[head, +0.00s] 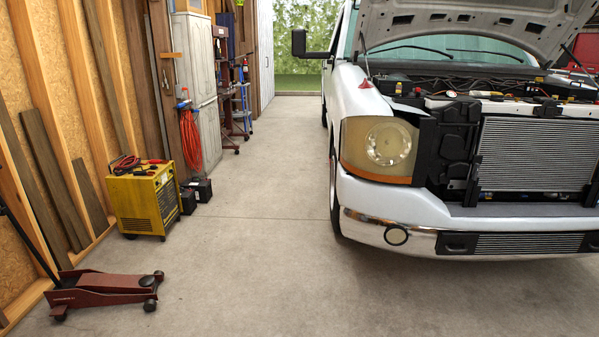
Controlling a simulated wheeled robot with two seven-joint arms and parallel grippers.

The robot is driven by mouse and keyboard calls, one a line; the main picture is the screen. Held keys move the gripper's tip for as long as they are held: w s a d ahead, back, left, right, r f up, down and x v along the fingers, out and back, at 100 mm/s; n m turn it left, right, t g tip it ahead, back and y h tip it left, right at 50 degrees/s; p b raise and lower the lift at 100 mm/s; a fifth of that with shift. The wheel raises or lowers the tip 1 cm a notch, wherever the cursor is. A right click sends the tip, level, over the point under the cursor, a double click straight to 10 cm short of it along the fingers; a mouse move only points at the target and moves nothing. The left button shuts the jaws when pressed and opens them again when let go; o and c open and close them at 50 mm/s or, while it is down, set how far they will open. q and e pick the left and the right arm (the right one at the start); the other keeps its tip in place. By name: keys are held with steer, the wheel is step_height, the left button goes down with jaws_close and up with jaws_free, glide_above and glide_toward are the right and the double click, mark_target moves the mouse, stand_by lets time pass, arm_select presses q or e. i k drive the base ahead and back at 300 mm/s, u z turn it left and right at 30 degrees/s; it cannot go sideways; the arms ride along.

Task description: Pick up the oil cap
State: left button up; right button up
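A white pickup truck (385,205) stands on the right with its hood (475,18) raised and its grille area open. The engine bay (455,82) shows at a low angle behind the radiator (535,155). Small yellow and red parts show in the bay, but they are too small for me to tell whether one is the oil cap. Neither of my grippers is in view.
A dark red floor jack (105,290) lies at the front left. A yellow wheeled charger (145,203) and black batteries (198,188) stand along the left wall, with a grey cabinet (197,95) behind. The concrete floor (250,230) between the wall and the truck is clear.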

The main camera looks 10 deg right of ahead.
mark_target(493, 97)
steer(key=i, duration=2.15)
steer(key=z, duration=2.45)
steer(key=i, duration=0.6)
steer(key=z, duration=0.05)
